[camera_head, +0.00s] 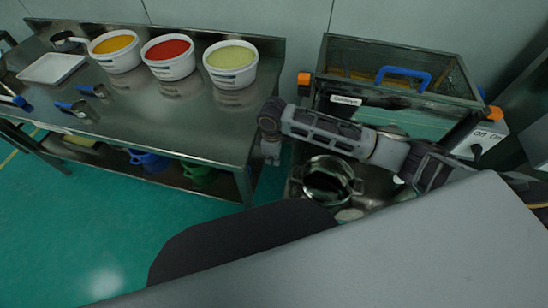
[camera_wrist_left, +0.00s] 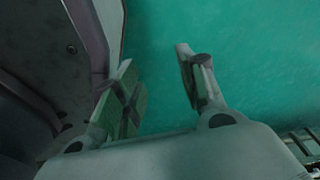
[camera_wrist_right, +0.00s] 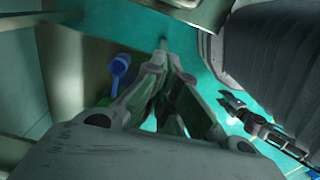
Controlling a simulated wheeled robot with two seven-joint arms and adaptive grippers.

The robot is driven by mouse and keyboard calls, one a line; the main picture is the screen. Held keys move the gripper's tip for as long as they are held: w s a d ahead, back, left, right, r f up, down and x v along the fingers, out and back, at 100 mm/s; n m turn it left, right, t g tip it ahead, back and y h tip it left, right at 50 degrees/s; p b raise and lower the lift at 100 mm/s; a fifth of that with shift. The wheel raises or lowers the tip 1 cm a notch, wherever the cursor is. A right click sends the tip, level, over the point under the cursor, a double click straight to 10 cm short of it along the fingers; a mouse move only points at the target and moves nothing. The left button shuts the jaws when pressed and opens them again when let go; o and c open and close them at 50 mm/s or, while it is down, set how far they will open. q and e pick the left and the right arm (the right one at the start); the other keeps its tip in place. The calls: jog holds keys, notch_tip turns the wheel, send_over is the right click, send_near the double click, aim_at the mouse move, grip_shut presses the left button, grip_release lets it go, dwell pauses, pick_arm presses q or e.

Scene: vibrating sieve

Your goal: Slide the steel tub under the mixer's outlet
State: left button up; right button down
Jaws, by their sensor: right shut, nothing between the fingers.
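The steel tub (camera_head: 328,181), round and shiny, sits in front of the sieving machine (camera_head: 398,75), partly under my right forearm. I cannot make out the machine's outlet; my right arm covers part of its front. My right gripper (camera_head: 271,152) hangs down to the left of the tub, beside the table's right end, apart from the tub. In the right wrist view its fingers (camera_wrist_right: 168,62) are together with nothing between them. My left gripper (camera_wrist_left: 160,68) shows only in the left wrist view, open and empty above green floor.
A steel table (camera_head: 190,115) stands at the left with white tubs of yellow (camera_head: 113,50), red (camera_head: 168,57) and pale green (camera_head: 231,64) contents. A white tray (camera_head: 52,68) lies on it. Blue (camera_head: 148,158) and green (camera_head: 198,172) items sit on its lower shelf. Green floor (camera_head: 110,220) is open in front.

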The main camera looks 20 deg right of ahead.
pick_arm(q)
jog(key=shift+w+d+r+b, duration=0.25)
jog(key=shift+w+b, duration=0.1)
jog(key=shift+w, duration=0.35)
jog(key=shift+w+d+r+b, duration=0.15)
jog(key=shift+w+d+b, duration=0.15)
jog(key=shift+w, duration=0.4)
pick_arm(e)
jog(key=s+d+f, duration=0.2)
jog(key=d+f, duration=0.1)
jog(key=f, duration=0.4)
jog(key=shift+d+f, duration=0.25)
jog(key=shift+f, duration=0.1)
